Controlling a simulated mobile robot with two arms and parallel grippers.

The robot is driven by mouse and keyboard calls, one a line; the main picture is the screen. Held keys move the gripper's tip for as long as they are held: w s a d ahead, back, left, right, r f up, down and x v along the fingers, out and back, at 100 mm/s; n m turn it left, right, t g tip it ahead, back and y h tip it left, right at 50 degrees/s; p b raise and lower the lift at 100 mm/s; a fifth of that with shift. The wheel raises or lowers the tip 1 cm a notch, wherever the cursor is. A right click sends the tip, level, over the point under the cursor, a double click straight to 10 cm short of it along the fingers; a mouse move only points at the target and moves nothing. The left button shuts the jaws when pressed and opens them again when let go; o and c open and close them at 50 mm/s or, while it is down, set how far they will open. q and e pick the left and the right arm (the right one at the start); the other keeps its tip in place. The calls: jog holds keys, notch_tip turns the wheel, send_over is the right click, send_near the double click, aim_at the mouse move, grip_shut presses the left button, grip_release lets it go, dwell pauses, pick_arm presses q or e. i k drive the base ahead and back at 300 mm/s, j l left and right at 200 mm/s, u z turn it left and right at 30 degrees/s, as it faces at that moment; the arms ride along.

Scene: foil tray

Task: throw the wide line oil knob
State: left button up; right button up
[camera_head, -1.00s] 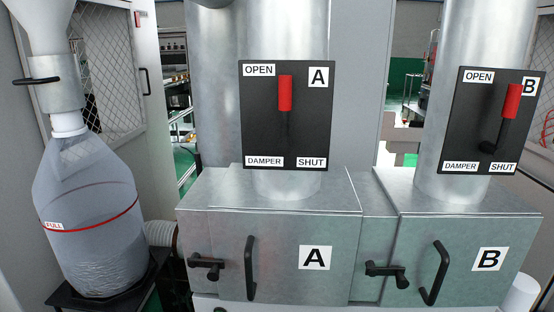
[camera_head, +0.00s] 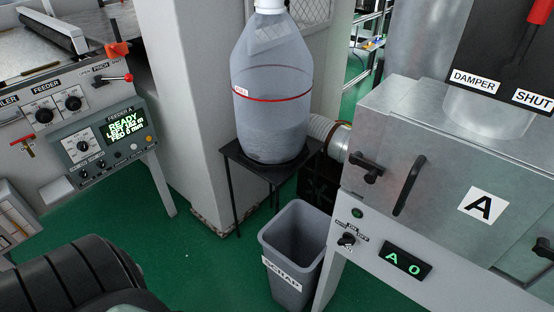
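I cannot pick out a knob marked as the wide line oil knob. At the left, a grey feeder panel (camera_head: 98,91) carries two black knobs, a left one (camera_head: 42,112) and a right one (camera_head: 72,100), and a red-tipped lever (camera_head: 116,79). A label cut off by the left edge ends in "LER". A small red handle (camera_head: 22,141) sits below it. The Feeder A box (camera_head: 101,159) has another dark knob (camera_head: 80,147) and a green-lit screen (camera_head: 124,131) reading READY. Neither gripper shows.
A grey scrap bin (camera_head: 292,267) stands on the green floor. Metal box A (camera_head: 437,168) is at the right, with a switch (camera_head: 347,240) below.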

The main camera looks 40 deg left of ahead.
aim_at(102, 164)
jog(key=u, duration=2.4)
jog(key=i+l, duration=0.1)
jog(key=i, duration=0.8)
